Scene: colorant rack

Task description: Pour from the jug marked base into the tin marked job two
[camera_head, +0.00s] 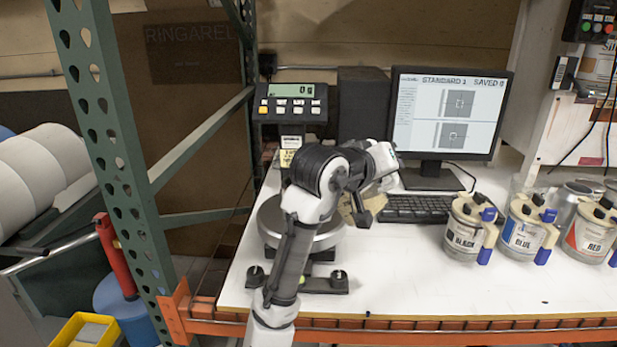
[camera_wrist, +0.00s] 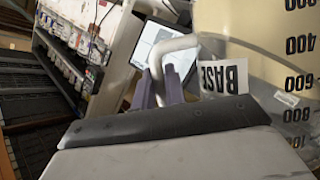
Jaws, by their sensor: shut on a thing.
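My gripper (camera_wrist: 160,90) is shut on the jug's pale handle (camera_wrist: 178,45), with a purple finger on each side. In the head view my gripper (camera_head: 367,205) is above the bench near the scale, and only a beige bit of the jug (camera_head: 346,209) shows behind my arm. I cannot make out a tin marked job two in either view.
A scale with a round metal pan (camera_head: 268,222) is partly behind my arm, its display (camera_head: 290,91) above. A keyboard (camera_head: 415,208) and monitor (camera_head: 447,115) stand behind. Tins marked black (camera_head: 465,240), blue (camera_head: 522,238) and red (camera_head: 590,238) stand right. The front bench middle is clear.

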